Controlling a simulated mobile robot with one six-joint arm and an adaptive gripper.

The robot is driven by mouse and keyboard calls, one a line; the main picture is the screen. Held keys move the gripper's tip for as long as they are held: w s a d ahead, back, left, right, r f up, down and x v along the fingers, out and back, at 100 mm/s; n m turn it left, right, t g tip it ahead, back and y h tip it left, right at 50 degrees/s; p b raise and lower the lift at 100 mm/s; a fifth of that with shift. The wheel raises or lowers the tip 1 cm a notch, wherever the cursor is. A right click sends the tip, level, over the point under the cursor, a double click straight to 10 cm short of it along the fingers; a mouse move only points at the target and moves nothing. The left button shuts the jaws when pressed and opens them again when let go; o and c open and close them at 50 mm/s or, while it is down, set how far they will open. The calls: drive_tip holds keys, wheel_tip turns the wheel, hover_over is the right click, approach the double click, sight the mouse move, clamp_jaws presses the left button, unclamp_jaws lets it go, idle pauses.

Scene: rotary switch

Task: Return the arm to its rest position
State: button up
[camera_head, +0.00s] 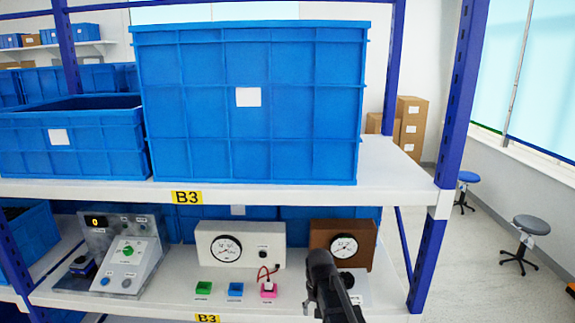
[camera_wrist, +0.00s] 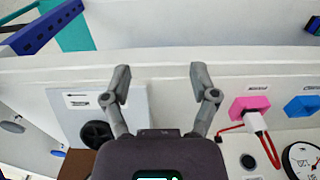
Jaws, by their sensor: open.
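My arm (camera_head: 325,284) reaches up from the bottom over the lower shelf in the head view; its fingers cannot be made out there. In the wrist view my gripper (camera_wrist: 160,80) has its two fingers spread wide with nothing between them, over the pale shelf edge. A black rotary knob (camera_wrist: 97,134) on a white plate (camera_wrist: 70,104) lies left of the fingers in the wrist view. In the head view the knob (camera_head: 347,279) is partly hidden behind my arm, in front of a brown gauge box (camera_head: 361,236). The fingers are apart from the knob.
A white gauge box (camera_head: 213,255), a grey control panel (camera_head: 126,262) and green (camera_head: 203,287), blue (camera_head: 235,289) and pink (camera_head: 268,289) blocks stand on the lower shelf. A red cable runs from the pink block. The upper shelf (camera_head: 405,170) and a rack post (camera_head: 455,110) are close.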

drive_tip(key=s+d+f+b, duration=0.4)
drive_tip(key=s+d+f, duration=0.2)
drive_tip(key=s, duration=0.6)
drive_tip(key=shift+s+d+b, duration=0.2)
drive_tip(key=shift+d+b, duration=0.15)
drive_tip(key=shift+d, duration=0.9)
